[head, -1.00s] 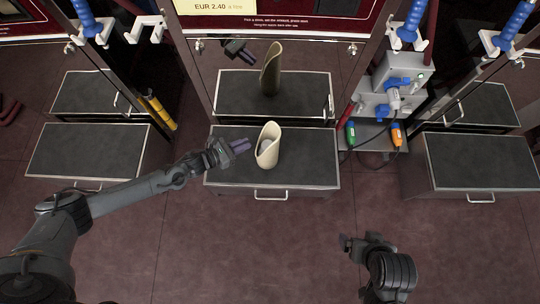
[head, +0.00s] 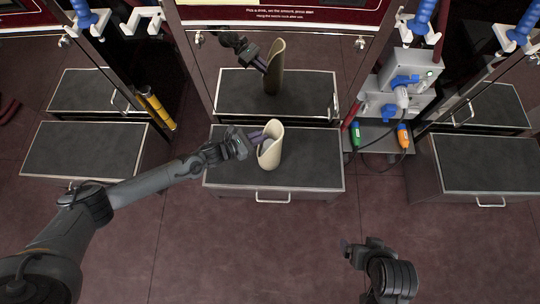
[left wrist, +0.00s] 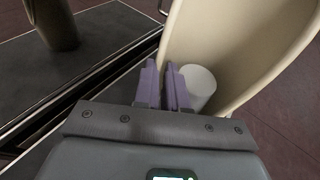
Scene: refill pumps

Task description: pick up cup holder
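The beige, tall, scoop-shaped cup holder (head: 272,152) stands upright on the dark-topped middle cabinet. In the left wrist view the cup holder (left wrist: 235,40) fills the upper right, and a white round object (left wrist: 201,86) shows inside it. My left gripper (head: 260,138) is at the left rim of the cup holder. In the left wrist view its two purple fingers (left wrist: 163,68) are parallel with a narrow gap, close to that rim. Whether they touch the rim cannot be told. My right gripper (head: 346,247) is low on the right, away from the cabinet, its finger opening unclear.
The middle cabinet (head: 225,174) has bare top around the holder. A mirror-like panel (head: 308,60) behind reflects holder and gripper. A grey dispenser box (head: 408,66) with hanging cables and nozzles is to the right. More cabinets stand left (head: 85,150) and right (head: 488,163).

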